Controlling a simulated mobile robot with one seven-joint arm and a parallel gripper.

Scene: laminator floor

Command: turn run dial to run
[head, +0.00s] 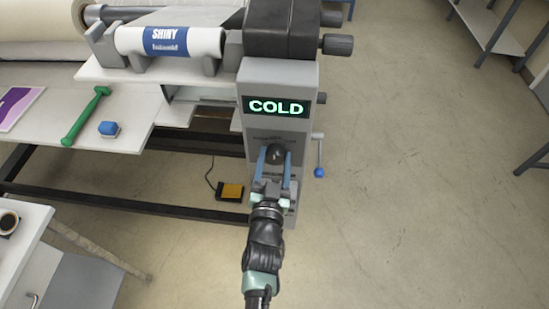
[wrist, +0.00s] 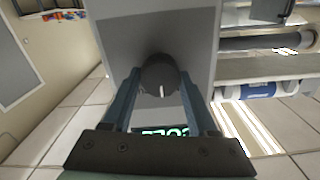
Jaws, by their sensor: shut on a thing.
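The run dial (head: 275,152) is a round black knob on the grey front panel (head: 254,80) of the laminator, below a screen (head: 275,107) reading COLD in green. My gripper (head: 274,163) reaches the panel from the front, its two blue fingers shut on the dial, one on each side. In the wrist view the dial (wrist: 160,74) sits between the fingertips. Its white mark points down in that picture, toward the screen, which shows inverted and partly hidden behind my gripper. The dial's labels are covered or too small to read.
A lever with a blue ball (head: 319,172) sticks out right of the panel. A yellow pedal (head: 232,191) lies on the floor to the left.

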